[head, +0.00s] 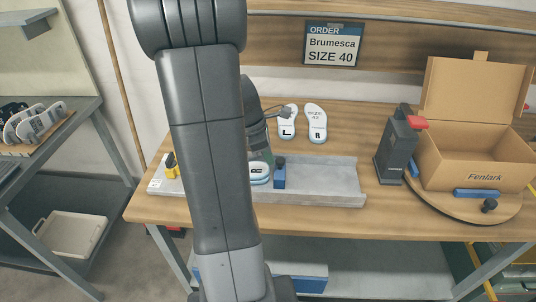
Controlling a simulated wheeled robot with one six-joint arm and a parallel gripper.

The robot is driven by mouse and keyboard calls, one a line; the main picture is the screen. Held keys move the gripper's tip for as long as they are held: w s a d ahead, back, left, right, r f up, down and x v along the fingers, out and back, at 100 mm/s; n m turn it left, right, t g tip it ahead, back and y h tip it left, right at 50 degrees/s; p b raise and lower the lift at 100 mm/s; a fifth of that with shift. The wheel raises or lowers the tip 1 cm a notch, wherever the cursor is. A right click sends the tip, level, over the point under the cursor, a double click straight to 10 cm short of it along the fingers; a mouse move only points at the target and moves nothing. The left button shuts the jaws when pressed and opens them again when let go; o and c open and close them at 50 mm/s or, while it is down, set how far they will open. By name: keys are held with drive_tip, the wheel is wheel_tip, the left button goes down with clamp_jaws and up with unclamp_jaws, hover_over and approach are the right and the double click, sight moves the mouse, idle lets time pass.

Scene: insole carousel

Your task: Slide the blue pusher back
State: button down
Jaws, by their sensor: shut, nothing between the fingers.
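The blue pusher (280,178), a small block with a dark upright handle, stands in the grey metal tray (325,180) near its middle. A white insole with a blue edge (259,173) lies just left of it, partly hidden by my arm.
A dark stand with a red top (393,150) and an open cardboard box (475,155) on a round board (460,210) are at right. A yellow block (171,166) is at the tray's left end.

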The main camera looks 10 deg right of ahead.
drive_tip(key=s+d+p, duration=0.1)
drive_tip(key=s+d, duration=0.1)
drive_tip(key=d, duration=0.5)
drive_tip(key=s+d+p, duration=0.2)
drive_tip(key=d, duration=0.5)
drive_tip(key=s+d+p, duration=0.1)
drive_tip(key=s+d, duration=0.1)
drive_tip(key=d, duration=0.5)
drive_tip(key=shift+d, duration=0.1)
drive_tip(key=a+r, duration=0.7)
drive_tip(key=r, duration=0.3)
drive_tip(key=shift+w+a, duration=0.15)
drive_tip(key=shift+w, duration=0.25)
drive_tip(key=shift+f, duration=0.1)
